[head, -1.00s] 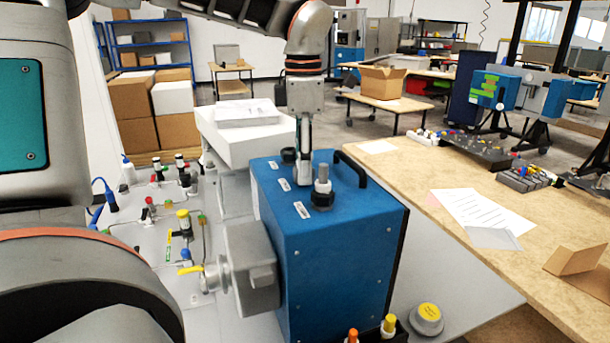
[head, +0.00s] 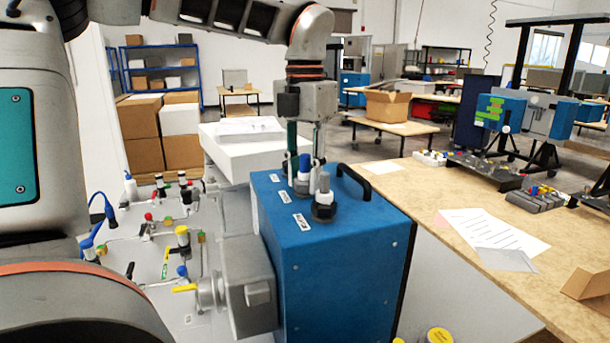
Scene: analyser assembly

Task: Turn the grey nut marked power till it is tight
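A blue box (head: 345,255) carries several upright posts with dark nuts in a row on its top, each beside a small white label too small to read. The front post with its dark grey nut (head: 323,210) stands clear in full view. The middle post with its nut (head: 302,182) is partly behind it. My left gripper (head: 305,160) points down over the middle post. Its two fingers are apart, one on each side of that post, with gaps showing. Whether the tips touch the nut is hard to see. My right gripper is not in view.
A black handle (head: 354,182) arches over the box's right rear edge. A grey valve-like block (head: 247,285) sits against its left side, by a panel of fittings and tubes (head: 150,260). A white box (head: 240,150) stands behind. A wooden table (head: 420,190) lies to the right.

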